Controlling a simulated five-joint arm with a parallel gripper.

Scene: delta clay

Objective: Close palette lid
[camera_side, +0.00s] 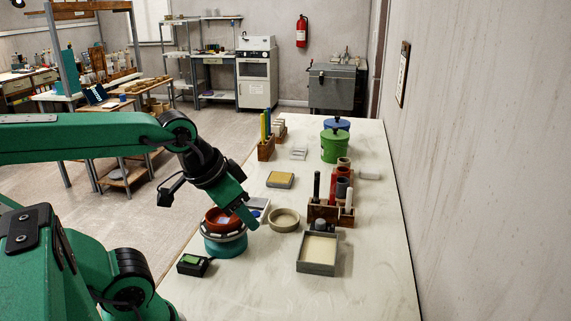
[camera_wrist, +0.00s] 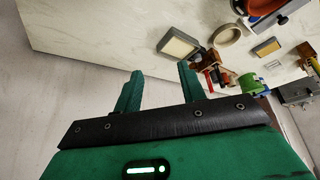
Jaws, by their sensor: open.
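No palette lid can be told for sure. A grey open-topped box (camera_side: 317,268) with a cream inside sits on the right of the bench; it also shows in the wrist view (camera_wrist: 166,46). A smaller grey box with a yellow top (camera_side: 280,180) lies farther back, also seen in the wrist view (camera_wrist: 267,47). I cannot tell which, if either, is the palette. My gripper (camera_side: 245,213) is open, over or beside a red-brown bowl on a teal turntable in the side view. In the wrist view my gripper's fingers (camera_wrist: 160,74) are apart with nothing between them.
The teal turntable (camera_side: 226,246) carries the bowl (camera_side: 222,217). A pale ring-shaped dish (camera_side: 284,219) and a small black-and-green device (camera_side: 194,265) are near. Wooden tool holders (camera_side: 323,215) and green (camera_side: 334,147) and blue canisters stand farther back. The front bench is clear.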

